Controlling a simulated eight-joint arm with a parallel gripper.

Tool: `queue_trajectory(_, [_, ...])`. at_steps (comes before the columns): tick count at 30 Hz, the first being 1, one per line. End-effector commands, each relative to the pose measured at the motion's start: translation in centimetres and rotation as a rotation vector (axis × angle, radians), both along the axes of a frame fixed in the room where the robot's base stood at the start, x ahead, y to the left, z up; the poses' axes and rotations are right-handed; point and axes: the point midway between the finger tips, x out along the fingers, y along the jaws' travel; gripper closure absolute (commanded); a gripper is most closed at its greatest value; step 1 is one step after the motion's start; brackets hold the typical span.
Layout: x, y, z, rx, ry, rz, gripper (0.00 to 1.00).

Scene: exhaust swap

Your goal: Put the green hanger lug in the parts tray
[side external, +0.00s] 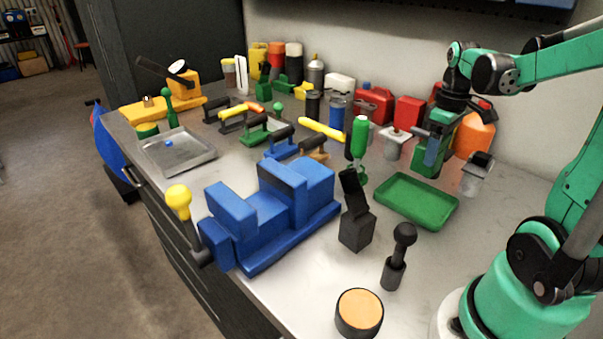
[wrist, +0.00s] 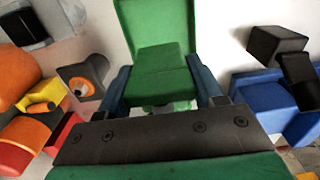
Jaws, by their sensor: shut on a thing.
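The green hanger lug (side external: 431,165) is a blocky green piece with a step in it. My gripper (side external: 433,148) is shut on it, near the back right of the bench, just behind a shallow green tray (side external: 418,202). In the wrist view the lug (wrist: 155,68) fills the space between the two blue fingers of my gripper (wrist: 161,88). The green tray is empty. A shallow grey metal tray (side external: 190,158) with a small blue thing in it lies far left. I cannot tell by looks which tray is the parts tray.
A large blue vise (side external: 275,215) stands in the front middle. A black angled block (side external: 357,229), a dark knobbed post (side external: 395,262) and an orange-topped puck (side external: 359,310) stand right of it. Grey parts (side external: 477,174) and an orange container (side external: 475,137) are close beside my gripper.

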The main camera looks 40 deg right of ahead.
Motion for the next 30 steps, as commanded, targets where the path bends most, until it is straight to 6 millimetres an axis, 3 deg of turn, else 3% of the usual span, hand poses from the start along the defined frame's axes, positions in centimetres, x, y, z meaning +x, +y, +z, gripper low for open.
queue_trajectory(6, [0.1, -0.1, -3.4, 0.0, 0.0, 0.001, 1.0])
queue_trajectory(13, [0.1, 0.0, -4.8, 0.0, 0.0, 0.001, 1.0])
queue_trajectory(20, [0.1, -0.1, -7.6, 0.0, 0.0, 0.001, 1.0])
queue_trajectory(30, [0.0, 0.0, -8.1, 0.0, 0.0, 0.001, 1.0])
